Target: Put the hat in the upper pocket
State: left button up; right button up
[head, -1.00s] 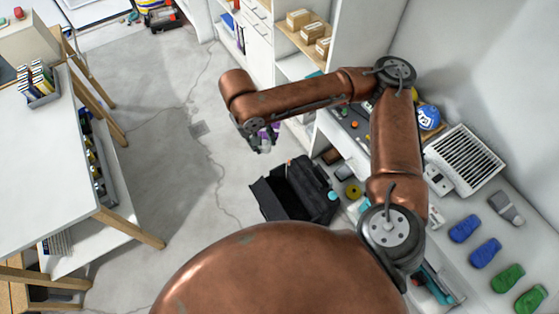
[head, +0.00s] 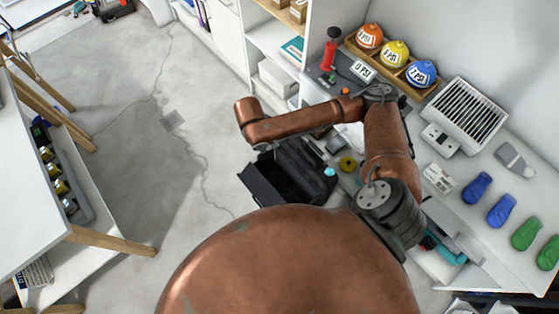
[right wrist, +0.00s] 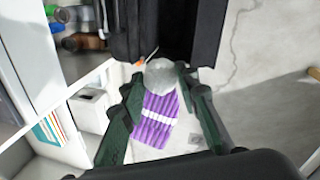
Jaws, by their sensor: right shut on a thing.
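The hat (right wrist: 160,112) is a purple knit with white bands and a pale grey pompom, seen in the right wrist view. My right gripper (right wrist: 164,82) is shut on it, a dark green finger on each side. In the head view the gripper and hat are hidden behind my right arm. A black open bag (head: 265,191) lies below that arm in the head view. It also shows at the top of the right wrist view (right wrist: 122,30), just beyond the pompom. I cannot tell its pockets apart. My left gripper is out of view.
A white table (head: 35,190) stands at left. The grey floor (head: 170,165) between is clear.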

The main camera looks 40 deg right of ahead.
pick_arm(q)
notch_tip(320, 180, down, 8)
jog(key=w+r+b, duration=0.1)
jog(key=b, duration=0.7)
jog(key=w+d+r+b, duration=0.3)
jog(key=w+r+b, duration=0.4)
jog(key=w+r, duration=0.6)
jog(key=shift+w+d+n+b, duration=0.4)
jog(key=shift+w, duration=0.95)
pick_arm(e)
jog(key=s+d+f+n, duration=0.1)
jog(key=d+f, duration=0.1)
jog(key=f, duration=1.1)
jog(key=s+d+f+n, duration=0.2)
jog(key=d+f, duration=0.1)
jog(key=f, duration=1)
jog(key=shift+s+d+f+t, duration=0.15)
jog(key=shift+f+t, duration=0.15)
jog(key=shift+f, duration=0.1)
jog(key=o, duration=1.2)
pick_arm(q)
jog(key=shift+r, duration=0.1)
pick_arm(e)
jog(key=shift+o, duration=0.2)
jog(key=shift+r, duration=0.1)
